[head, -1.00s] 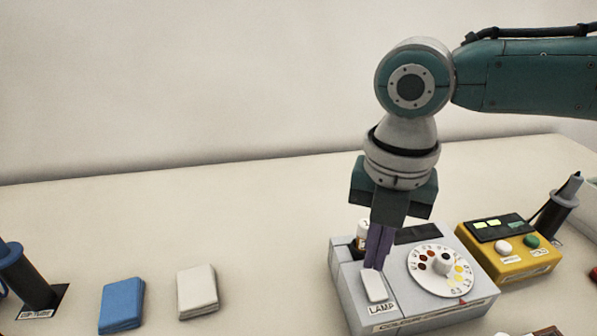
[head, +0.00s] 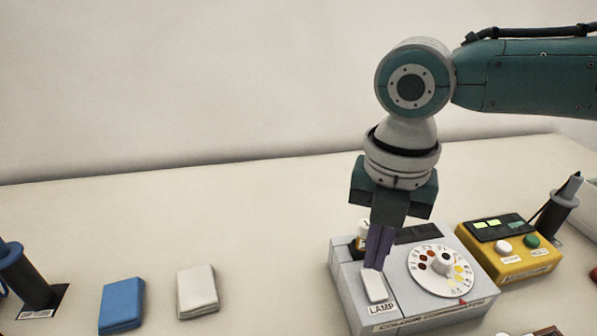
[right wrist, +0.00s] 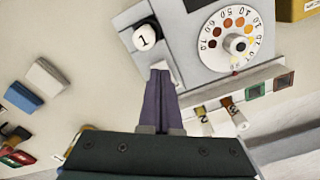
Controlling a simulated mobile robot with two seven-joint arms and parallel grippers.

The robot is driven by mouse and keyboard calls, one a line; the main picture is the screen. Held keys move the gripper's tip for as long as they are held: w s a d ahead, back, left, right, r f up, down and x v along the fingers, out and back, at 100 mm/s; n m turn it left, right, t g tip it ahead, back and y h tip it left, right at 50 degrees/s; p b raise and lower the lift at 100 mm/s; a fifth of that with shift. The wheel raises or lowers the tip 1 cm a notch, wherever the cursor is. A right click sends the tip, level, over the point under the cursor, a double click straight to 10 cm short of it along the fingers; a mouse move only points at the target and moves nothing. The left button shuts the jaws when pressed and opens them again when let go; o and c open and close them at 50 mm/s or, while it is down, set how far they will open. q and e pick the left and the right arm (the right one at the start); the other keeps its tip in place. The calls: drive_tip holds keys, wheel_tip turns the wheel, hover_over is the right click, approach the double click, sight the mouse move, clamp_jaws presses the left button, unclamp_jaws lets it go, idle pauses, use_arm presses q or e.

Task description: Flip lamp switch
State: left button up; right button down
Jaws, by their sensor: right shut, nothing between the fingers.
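The lamp switch (head: 374,286) is a white rocker on the left part of the grey colour comparator box (head: 345,292), just above the label reading LAMP. My right gripper (head: 374,268) is shut and empty, pointing down with its fingertips at the far end of the switch. I cannot tell whether they touch it. In the right wrist view the closed purple fingers (right wrist: 160,72) reach to the box and cover most of the switch. A round dial (head: 442,270) with coloured spots sits right of the switch. My left gripper is not in view.
A small bottle with a white cap marked 1 (right wrist: 145,37) stands in the box beside the fingers. A yellow box (head: 525,262) with two buttons is to the right.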

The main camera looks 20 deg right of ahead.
sight(370, 275)
drive_tip(key=shift+f+b, duration=0.65)
drive_tip(key=shift+f, duration=0.3)
idle(0.4)
wheel_tip(370, 275, up, 7)
drive_tip(key=p, duration=0.7)
drive_tip(key=shift+p, duration=0.35)
drive_tip(key=shift+a, duration=0.1)
